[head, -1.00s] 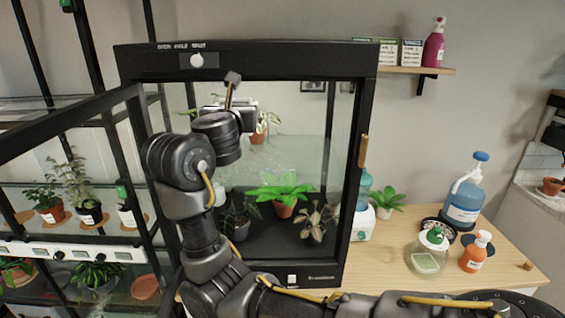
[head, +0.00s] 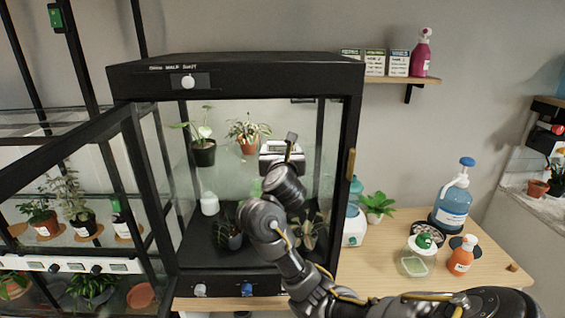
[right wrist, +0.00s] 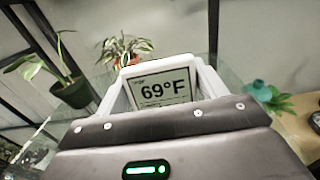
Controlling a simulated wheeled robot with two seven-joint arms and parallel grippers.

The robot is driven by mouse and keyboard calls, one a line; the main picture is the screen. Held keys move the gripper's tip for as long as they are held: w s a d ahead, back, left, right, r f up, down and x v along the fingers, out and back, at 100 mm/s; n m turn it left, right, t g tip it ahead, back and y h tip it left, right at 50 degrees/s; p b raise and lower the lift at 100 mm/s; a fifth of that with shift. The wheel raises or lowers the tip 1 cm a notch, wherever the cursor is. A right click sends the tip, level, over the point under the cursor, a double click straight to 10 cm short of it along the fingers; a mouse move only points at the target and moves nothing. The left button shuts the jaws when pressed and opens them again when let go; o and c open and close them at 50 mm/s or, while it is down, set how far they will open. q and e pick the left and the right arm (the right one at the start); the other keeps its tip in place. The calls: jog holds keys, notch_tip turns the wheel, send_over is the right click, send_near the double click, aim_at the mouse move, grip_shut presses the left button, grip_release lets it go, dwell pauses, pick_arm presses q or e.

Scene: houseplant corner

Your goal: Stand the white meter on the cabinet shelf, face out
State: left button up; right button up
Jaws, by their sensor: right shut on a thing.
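The white meter (right wrist: 161,90) is between the fingers of my right gripper (right wrist: 160,80), its screen reading 69°F toward the wrist camera. In the head view my right gripper (head: 283,152) is shut on it inside the open black cabinet (head: 235,72), right of the shelf plants. The meter looks roughly upright. The glass cabinet shelf is hard to make out, and I cannot tell whether the meter touches it. My left gripper is not in view.
A dark-potted plant (head: 204,152) and a terracotta-potted plant (head: 248,142) stand at shelf height to the left of the meter. The cabinet door (head: 140,185) stands open at left. A white bottle (head: 209,204) and more plants are on the cabinet floor.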

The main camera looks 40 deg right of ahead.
jog(key=shift+d+f, duration=0.2)
jog(key=shift+f, duration=0.35)
notch_tip(320, 180, down, 2)
jog(key=shift+s+d+f+p, duration=0.1)
jog(key=shift+d+f+p, duration=0.1)
jog(key=shift+p, duration=0.35)
jog(key=shift+a, duration=0.15)
jog(key=shift+f+b, duration=0.25)
jog(key=shift+b, duration=0.15)
jog(key=o, duration=1)
jog(key=shift+r, duration=0.1)
